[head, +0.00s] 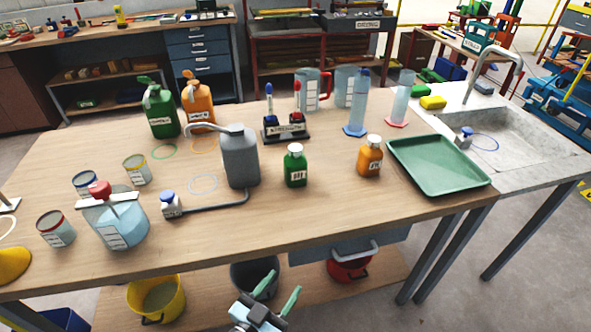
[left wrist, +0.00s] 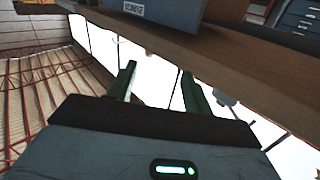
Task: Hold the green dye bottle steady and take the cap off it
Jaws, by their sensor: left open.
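The green dye bottle (head: 296,170) stands upright on the wooden bench, near the middle of its front half. Its white cap (head: 294,149) is on it. A label faces me. My left gripper (head: 282,283) is at the bottom of the head view, in front of the bench and apart from the bottle. Its two green-tipped fingers are spread, with nothing between them. The left wrist view shows the same open fingers (left wrist: 158,72) pointing up near the bench's edge; the bottle is not seen there. My right gripper is not in view.
An orange bottle (head: 370,157) and a green tray (head: 438,164) stand right of the dye bottle. A grey can with a long spout (head: 240,160) is close on its left. A rack (head: 285,133) is behind. The bench surface in front of the bottle is clear.

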